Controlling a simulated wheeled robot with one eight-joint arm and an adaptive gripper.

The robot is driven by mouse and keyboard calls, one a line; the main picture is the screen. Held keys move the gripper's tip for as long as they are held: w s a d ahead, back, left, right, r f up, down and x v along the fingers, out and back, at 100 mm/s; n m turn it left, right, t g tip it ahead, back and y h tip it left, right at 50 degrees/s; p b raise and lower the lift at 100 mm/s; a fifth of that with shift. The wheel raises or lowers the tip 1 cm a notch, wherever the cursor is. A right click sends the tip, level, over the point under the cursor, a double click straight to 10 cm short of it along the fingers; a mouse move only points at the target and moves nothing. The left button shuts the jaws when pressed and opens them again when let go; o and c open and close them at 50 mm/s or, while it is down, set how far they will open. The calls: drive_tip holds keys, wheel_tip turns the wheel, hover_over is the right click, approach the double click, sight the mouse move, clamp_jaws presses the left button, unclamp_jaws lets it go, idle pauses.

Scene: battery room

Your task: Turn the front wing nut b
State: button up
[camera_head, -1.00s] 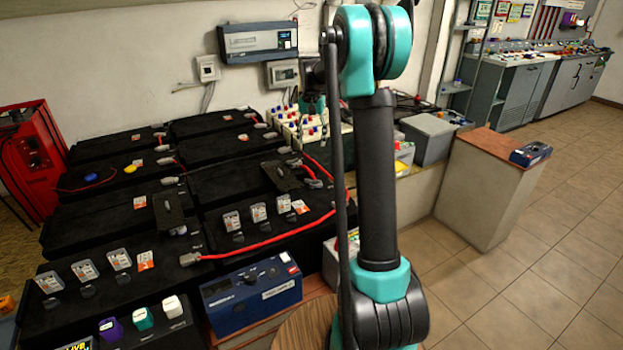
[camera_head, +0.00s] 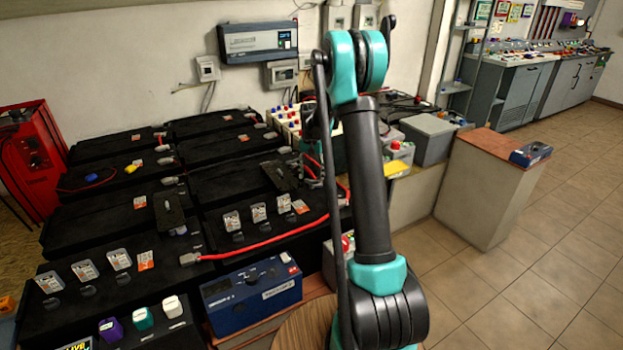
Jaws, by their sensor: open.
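The black battery bank (camera_head: 120,205) fills the left and middle of the head view. Grey cable lugs sit at its terminals, one at the front (camera_head: 190,258) with a red cable running right from it. Wing nuts are too small to tell apart, so I cannot make out which is wing nut b.
A blue device (camera_head: 252,294) stands in front of the bank. Black plates (camera_head: 172,212) and small labelled caps (camera_head: 258,212) lie on the batteries. The tiled floor at right is clear.

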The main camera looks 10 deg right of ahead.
sight(314, 184)
drive_tip(key=shift+f, duration=1)
drive_tip(key=c, duration=0.9)
drive_tip(key=shift+n, duration=0.3)
drive_tip(key=n, duration=0.3)
drive_tip(key=shift+d+n, duration=0.1)
drive_tip(key=shift+n, duration=2.2)
drive_tip(key=shift+d, duration=0.1)
